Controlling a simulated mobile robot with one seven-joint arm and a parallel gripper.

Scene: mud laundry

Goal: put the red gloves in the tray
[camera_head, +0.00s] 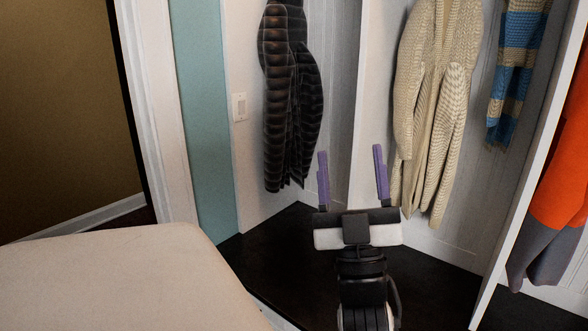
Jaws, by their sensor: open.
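My gripper (352,172) is in the middle right of the head view, pointing away from me. Its two purple fingers are spread wide apart with nothing between them. It is in front of the coat cubbies, above the dark bench surface. No red gloves and no tray show in this view.
A black puffer jacket (290,100), a cream knitted cardigan (432,110) and a blue striped scarf (515,65) hang in the cubbies. An orange and grey garment (560,205) hangs at far right. A beige rounded surface (120,280) fills the lower left. The dark bench (270,255) looks bare.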

